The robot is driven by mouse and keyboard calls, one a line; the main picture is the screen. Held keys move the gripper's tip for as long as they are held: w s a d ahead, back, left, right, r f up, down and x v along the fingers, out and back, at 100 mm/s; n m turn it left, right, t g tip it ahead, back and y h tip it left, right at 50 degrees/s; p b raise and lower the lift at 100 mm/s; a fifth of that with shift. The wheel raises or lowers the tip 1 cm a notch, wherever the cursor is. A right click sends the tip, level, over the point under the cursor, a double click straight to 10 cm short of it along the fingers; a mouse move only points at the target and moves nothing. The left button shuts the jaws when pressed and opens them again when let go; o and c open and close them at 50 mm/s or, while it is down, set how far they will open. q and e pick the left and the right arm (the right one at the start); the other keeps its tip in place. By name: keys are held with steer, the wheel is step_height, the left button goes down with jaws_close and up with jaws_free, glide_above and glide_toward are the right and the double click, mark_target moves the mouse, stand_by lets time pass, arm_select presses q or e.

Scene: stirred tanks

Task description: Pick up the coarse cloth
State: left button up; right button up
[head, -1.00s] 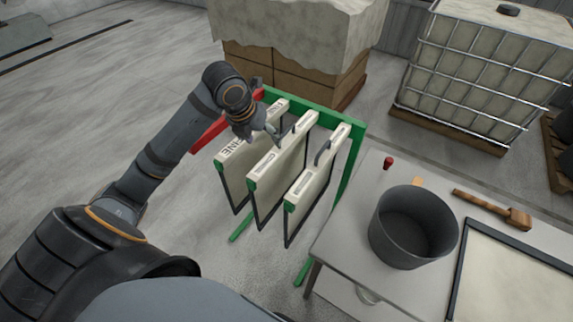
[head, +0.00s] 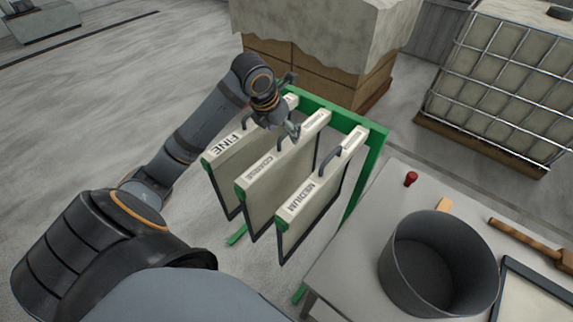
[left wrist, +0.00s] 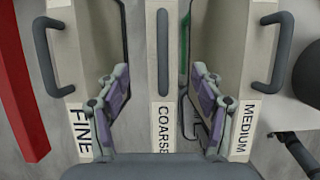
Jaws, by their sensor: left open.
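Three framed cloths hang side by side on a green rack (head: 372,150). The coarse cloth (head: 262,182) is the middle one, between the fine cloth (head: 222,155) and the medium cloth (head: 310,205). Its label and dark handle (left wrist: 163,52) show in the left wrist view. My left gripper (head: 285,108) is above the rack at the coarse cloth's top bar, and partly hides it. In the left wrist view the open fingers (left wrist: 160,98) lie on either side of the coarse frame, apart from its handle. My right gripper is not in view.
A grey table (head: 345,255) at the right bears a dark bucket (head: 438,265), a red knob-like piece (head: 410,179) and a wooden mallet (head: 525,240). Covered boxes (head: 310,75) and a caged tank (head: 500,75) stand behind. The neighbouring frames are close to my fingers.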

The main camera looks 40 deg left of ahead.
mark_target(289, 143)
arm_select(q)
steer(key=shift+x, duration=1.1)
steer(key=p+x, duration=0.1)
steer(key=x, duration=0.3)
steer(key=shift+d+f+p, duration=0.2)
steer(key=shift+p, duration=0.1)
steer(key=shift+w+f, duration=0.2)
steer(key=shift+f, duration=0.25)
jaws_close()
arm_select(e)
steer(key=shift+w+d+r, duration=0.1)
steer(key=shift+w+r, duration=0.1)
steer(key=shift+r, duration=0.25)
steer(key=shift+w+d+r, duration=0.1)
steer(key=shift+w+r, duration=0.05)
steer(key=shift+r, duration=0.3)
